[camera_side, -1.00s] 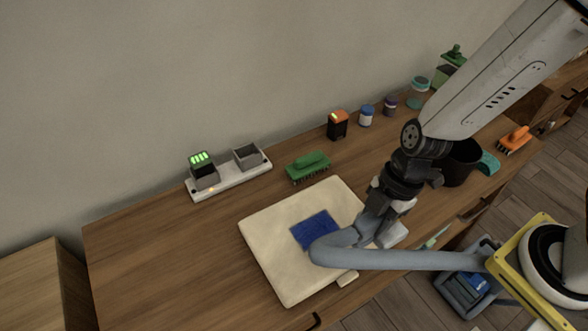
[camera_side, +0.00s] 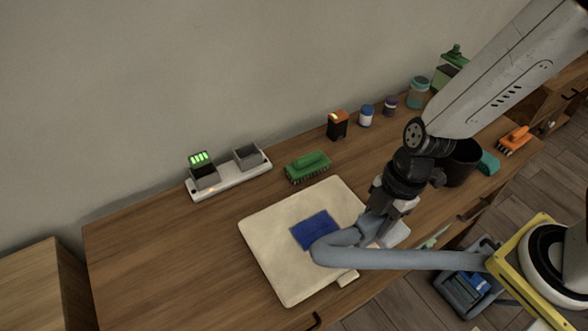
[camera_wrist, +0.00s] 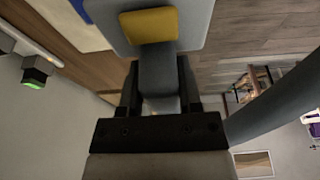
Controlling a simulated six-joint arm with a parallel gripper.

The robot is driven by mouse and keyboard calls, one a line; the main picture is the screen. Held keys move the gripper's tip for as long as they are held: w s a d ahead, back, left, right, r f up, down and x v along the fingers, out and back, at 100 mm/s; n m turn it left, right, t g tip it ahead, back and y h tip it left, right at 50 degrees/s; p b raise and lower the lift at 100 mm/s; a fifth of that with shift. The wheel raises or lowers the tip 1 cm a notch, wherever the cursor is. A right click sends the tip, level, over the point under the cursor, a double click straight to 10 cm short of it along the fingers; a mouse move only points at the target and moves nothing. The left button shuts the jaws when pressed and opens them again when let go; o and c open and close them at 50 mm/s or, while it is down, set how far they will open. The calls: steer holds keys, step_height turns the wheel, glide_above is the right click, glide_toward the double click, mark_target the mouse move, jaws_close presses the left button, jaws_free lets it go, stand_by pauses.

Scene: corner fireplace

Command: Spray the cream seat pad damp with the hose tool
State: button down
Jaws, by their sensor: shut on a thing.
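The cream seat pad (camera_side: 268,252) lies flat on the wooden bench top, with a blue patch (camera_side: 315,229) on it. My gripper (camera_side: 376,226) is over the pad's right side, shut on the grey hose tool (camera_wrist: 158,75). The tool's body sits between my two fingers in the wrist view, and its wide head has a yellow part (camera_wrist: 150,25). A thick grey hose (camera_side: 420,259) loops from the tool across the pad's front right. The hose and gripper hide part of the pad, and no spray is visible. A pad corner also shows in the wrist view (camera_wrist: 62,20).
A green brush (camera_side: 307,166) and a charger strip (camera_side: 232,181) stand behind the pad. An orange-black battery (camera_side: 337,125), small jars (camera_side: 366,115) and a black pot (camera_side: 460,163) stand farther right. A yellow-framed machine (camera_side: 507,245) is at the lower right. The bench left of the pad is clear.

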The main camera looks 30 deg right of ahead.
steer(key=shift+r, duration=4.4)
